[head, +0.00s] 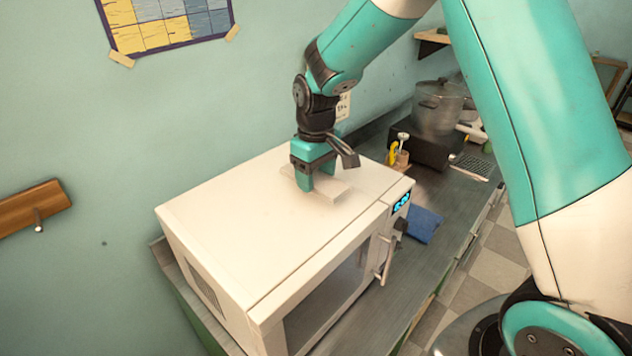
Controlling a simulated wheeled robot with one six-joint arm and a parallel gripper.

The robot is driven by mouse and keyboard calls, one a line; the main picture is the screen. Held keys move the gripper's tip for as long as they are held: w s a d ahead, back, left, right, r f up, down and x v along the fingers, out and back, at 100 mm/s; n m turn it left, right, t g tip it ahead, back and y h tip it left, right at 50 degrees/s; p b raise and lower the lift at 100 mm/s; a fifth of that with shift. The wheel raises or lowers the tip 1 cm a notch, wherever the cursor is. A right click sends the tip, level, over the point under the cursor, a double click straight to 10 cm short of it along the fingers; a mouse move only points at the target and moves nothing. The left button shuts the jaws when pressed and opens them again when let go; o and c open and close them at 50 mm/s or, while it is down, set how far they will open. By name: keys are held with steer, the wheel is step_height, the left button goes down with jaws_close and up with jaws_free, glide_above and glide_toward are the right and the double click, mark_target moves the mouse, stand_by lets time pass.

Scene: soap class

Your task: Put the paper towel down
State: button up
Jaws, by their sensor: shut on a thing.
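My gripper (314,181) points down over the top of the white microwave (250,225), towards its right back part. It is shut on a flat, pale piece that looks like the paper towel (333,190). The towel lies level at the fingertips and shows on both sides of them. It is on or just above the microwave top; I cannot tell whether it touches. My fingers hide its middle.
The microwave stands on a dark metal counter. A blue cloth (424,225) lies right of it. Behind are a yellow-marked bottle (393,153) and a metal pot (439,106) on a dark burner (424,148). The microwave top's left part is clear.

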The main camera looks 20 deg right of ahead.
mark_target(316, 177)
steer(key=shift+f+p, duration=0.35)
steer(key=shift+f, duration=1.25)
steer(key=shift+f, duration=0.2)
steer(key=o, duration=0.9)
steer(key=shift+r, duration=0.2)
